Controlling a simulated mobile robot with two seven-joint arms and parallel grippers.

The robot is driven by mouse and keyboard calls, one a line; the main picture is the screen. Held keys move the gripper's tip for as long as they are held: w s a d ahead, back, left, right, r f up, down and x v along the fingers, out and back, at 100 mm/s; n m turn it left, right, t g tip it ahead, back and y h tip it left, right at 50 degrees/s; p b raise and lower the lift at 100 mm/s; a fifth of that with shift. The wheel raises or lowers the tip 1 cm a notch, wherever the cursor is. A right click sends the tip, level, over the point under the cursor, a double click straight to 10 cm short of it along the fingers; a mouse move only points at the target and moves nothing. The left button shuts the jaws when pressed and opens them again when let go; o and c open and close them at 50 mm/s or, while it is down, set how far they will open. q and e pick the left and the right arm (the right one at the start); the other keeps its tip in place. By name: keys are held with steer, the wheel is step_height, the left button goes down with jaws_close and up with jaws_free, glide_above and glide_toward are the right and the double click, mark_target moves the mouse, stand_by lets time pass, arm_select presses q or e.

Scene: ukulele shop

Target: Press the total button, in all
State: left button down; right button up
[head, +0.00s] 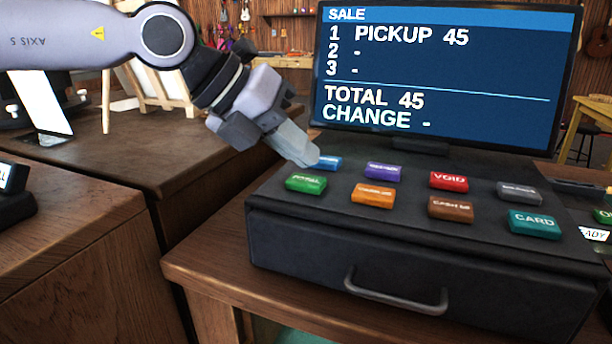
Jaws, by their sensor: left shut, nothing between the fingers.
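The cash register (370,270) stands on a wooden counter, with two rows of coloured buttons on its top. The green total button (306,182) is at the front left of the panel. My left gripper (312,158) is shut and empty, its tips over the blue button (328,163) behind the green one. The tips partly cover the blue button; I cannot tell whether they touch it. The sale screen (440,75) reads PICKUP 45 on line 1, TOTAL 45, and a dash for CHANGE. My right gripper is not in view.
Purple (383,171), red VOID (449,181) and grey (519,193) buttons continue the back row. Orange (373,194), brown (450,207) and teal CARD (535,223) buttons continue the front row. A drawer handle (396,297) sticks out below. Another wooden counter (100,150) stands at left.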

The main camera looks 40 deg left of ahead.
mark_target(298, 180)
arm_select(q)
steer(key=shift+r+p, duration=1.8)
steer(key=shift+r, duration=0.8)
